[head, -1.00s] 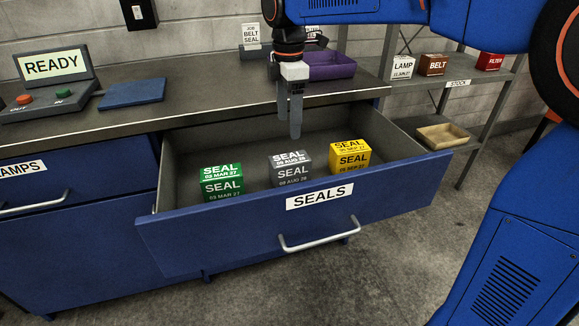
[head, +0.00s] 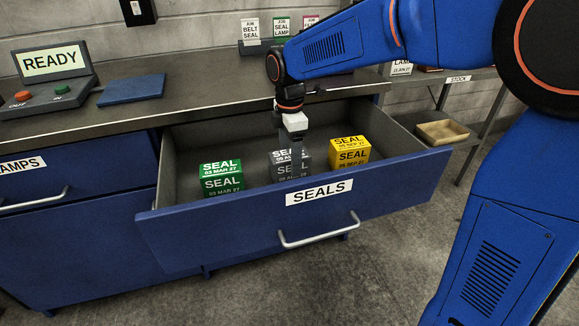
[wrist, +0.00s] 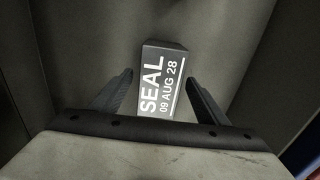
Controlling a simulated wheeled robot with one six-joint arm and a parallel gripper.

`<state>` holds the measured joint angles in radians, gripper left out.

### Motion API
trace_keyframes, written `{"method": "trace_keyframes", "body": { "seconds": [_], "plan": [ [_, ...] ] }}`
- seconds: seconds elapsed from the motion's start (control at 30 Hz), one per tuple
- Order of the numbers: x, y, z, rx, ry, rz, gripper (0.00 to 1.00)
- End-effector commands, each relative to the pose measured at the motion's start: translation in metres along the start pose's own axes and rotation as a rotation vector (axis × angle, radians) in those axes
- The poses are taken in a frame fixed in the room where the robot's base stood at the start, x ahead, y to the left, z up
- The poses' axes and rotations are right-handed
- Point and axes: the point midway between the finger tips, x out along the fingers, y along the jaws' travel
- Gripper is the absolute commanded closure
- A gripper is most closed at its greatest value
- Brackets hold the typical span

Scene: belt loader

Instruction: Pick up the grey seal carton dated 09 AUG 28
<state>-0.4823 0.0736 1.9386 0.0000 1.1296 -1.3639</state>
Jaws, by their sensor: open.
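The grey seal carton (head: 280,158) stands in the open SEALS drawer (head: 240,225), between a green carton and a yellow carton. In the wrist view the grey carton (wrist: 165,78) shows the label SEAL 09 AUG 28. The open fingers (wrist: 158,92) lie to either side of it, with a gap on each side. The carton is not gripped.
A green seal carton (head: 222,180) marked 03 MAR 27 stands to the left. A yellow seal carton (head: 350,152) stands to the right. The drawer's front wall is close before the cartons. The bench top (head: 200,98) lies behind and above.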

Motion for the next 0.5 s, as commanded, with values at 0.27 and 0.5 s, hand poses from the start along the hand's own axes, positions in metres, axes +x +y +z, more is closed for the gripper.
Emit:
{"method": "trace_keyframes", "body": {
  "seconds": [0.27, 0.5],
  "plan": [
    [0.027, 0.0, 0.001, 0.0, 0.0, -0.001, 0.31],
    [0.027, 0.0, 0.001, 0.0, 0.0, 0.0, 0.34]
  ]
}}
